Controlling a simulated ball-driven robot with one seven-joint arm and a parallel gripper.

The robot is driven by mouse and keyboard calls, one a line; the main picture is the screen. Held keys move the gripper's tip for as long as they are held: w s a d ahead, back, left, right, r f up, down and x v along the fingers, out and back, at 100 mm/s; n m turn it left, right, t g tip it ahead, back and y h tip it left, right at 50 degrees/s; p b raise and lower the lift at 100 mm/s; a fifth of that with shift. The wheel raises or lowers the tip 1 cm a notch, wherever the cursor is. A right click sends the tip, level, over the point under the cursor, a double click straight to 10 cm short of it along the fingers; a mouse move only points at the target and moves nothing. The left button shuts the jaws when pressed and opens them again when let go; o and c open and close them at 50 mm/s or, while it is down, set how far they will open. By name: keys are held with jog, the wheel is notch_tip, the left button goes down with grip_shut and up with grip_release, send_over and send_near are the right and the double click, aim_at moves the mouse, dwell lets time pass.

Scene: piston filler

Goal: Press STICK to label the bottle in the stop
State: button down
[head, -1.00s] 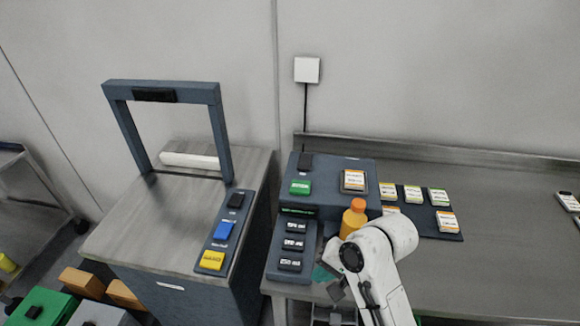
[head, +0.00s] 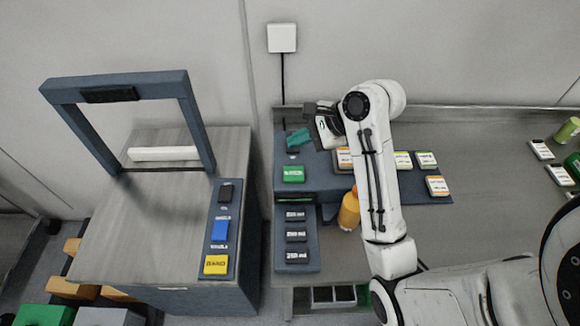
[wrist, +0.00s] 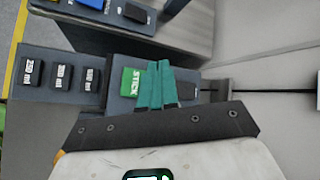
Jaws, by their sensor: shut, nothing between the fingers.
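The green STICK button (head: 292,174) is on top of the dark blue labeller (head: 322,182). In the wrist view the STICK button (wrist: 131,82) shows just left of my fingers, partly covered at its edge. My gripper (head: 298,138) has teal fingers, is shut and empty, and is over the labeller behind the STICK button in the head view. It also shows in the wrist view (wrist: 157,66). I cannot tell its height over the labeller. The orange bottle (head: 348,212) stands upright at the labeller's front, partly hidden by my arm.
Black ml buttons (head: 296,236) are on a panel in front of the labeller. Label packs (head: 437,186) lie to its right. A left-hand machine has a tall dark frame (head: 195,125) and blue and yellow buttons (head: 215,265). The bench right of my arm has free room.

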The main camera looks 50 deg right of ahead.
jog(key=shift+f, duration=0.15)
jog(key=b, duration=0.3)
send_over(297, 174)
notch_tip(297, 174, down, 4)
jog(key=shift+f, duration=0.1)
notch_tip(297, 174, down, 2)
jog(key=b, duration=0.3)
jog(key=shift+f, duration=1.2)
jog(key=shift+f, duration=0.15)
dwell(0.9)
jog(key=shift+s+f, duration=0.1)
jog(key=shift+f, duration=0.15)
